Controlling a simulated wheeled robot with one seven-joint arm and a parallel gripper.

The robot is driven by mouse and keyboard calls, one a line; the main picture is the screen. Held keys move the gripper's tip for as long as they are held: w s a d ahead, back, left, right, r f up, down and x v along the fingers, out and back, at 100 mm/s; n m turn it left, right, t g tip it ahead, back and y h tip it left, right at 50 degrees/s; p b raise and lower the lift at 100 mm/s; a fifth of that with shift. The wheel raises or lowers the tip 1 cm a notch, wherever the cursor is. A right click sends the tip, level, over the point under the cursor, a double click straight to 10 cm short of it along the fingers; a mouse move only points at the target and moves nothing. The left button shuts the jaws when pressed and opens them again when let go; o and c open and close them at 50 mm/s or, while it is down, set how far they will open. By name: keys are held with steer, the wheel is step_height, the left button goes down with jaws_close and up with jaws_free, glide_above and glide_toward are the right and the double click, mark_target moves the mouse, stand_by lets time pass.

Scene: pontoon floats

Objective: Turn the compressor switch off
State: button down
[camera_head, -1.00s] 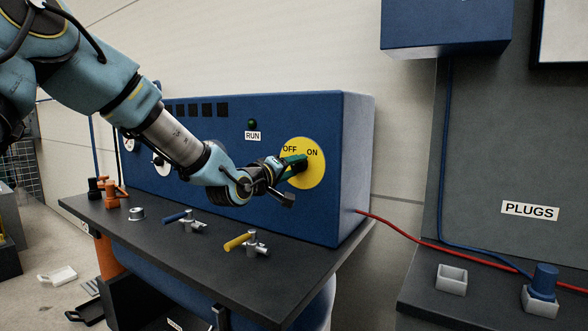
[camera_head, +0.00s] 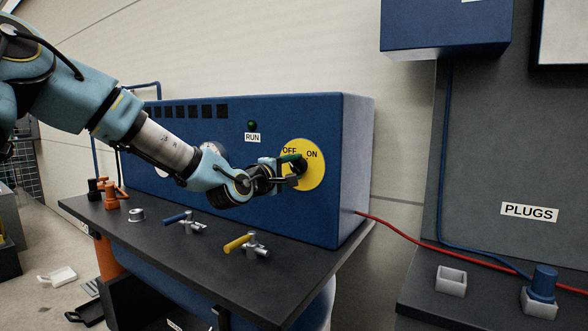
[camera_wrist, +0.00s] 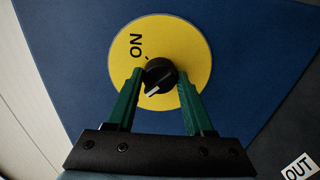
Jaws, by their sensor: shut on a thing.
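The compressor switch is a black round knob (camera_wrist: 161,70) with a white pointer mark, in the middle of a yellow disc (camera_wrist: 190,50) in the wrist view. The pointer faces down and slightly left there. The word ON shows sideways at the disc's upper left; OFF is not visible in that view. My gripper (camera_wrist: 160,78) has its green fingers on either side of the knob and is shut on it. In the head view the yellow disc (camera_head: 313,172) shows OFF and ON at its top, and my gripper (camera_head: 297,167) hides the knob.
The blue compressor panel (camera_head: 330,115) carries a dark green lamp (camera_head: 252,126) over a RUN label. Below, the dark bench (camera_head: 200,250) holds a yellow-handled valve (camera_head: 250,244) and a blue-handled valve (camera_head: 187,221). A red hose (camera_head: 420,241) runs off to the right.

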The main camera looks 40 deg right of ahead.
stand_by(0.4)
steer(key=shift+c, duration=1.4)
jaws_free()
steer(key=b+v, duration=0.2)
steer(key=v, duration=0.8)
steer(key=shift+a, duration=0.4)
